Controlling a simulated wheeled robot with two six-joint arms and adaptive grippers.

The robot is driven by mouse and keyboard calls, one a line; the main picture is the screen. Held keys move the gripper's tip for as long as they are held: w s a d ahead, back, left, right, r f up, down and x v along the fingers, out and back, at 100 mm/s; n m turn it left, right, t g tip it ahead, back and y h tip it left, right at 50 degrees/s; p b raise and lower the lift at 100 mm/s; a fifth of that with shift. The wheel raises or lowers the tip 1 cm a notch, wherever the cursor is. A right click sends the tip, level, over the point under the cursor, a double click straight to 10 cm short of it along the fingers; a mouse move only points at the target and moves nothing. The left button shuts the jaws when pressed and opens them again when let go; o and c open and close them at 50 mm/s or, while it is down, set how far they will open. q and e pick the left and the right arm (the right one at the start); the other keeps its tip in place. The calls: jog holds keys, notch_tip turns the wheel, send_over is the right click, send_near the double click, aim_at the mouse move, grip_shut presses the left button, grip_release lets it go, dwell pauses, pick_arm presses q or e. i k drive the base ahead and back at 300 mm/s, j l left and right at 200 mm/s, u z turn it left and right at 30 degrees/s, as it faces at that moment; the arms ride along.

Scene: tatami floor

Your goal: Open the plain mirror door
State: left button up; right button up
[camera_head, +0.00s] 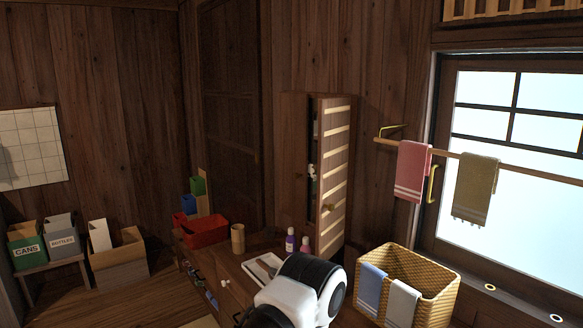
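A dark wooden wall cabinet stands upright at the middle of the view. Its plain dark panel (295,165) faces left of centre; I cannot tell whether this is the plain mirror door or the cabinet's side. Beside it is a door with light slats (335,165), with a narrow dark gap between the two. Small pale knob-like shapes show near the gap. No mirror reflection is clear. A white and black link of my arm fills the bottom centre, in front of the counter. Neither of my grippers shows.
Under the cabinet, a counter holds a purple bottle (291,240), a pink bottle (305,246), a tray (249,268), a wooden cup (238,238) and a red bin (205,230). A wicker basket (437,283) stands right. A towel rail (520,170) crosses the window.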

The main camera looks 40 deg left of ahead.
aim_at(293, 107)
jog(key=i+j, duration=0.1)
jog(key=j, duration=0.35)
jog(key=i+j, duration=0.1)
jog(key=j, duration=0.4)
jog(key=i+j, duration=0.1)
jog(key=j, duration=0.35)
jog(key=i+j, duration=0.1)
jog(key=j, duration=0.4)
jog(key=i+j, duration=0.15)
jog(key=j, duration=0.3)
jog(key=i+j, duration=0.1)
jog(key=j, duration=0.4)
jog(key=i+j, duration=0.1)
jog(key=j, duration=0.35)
jog(key=i+j, duration=0.1)
jog(key=j, duration=0.35)
jog(key=z, duration=0.05)
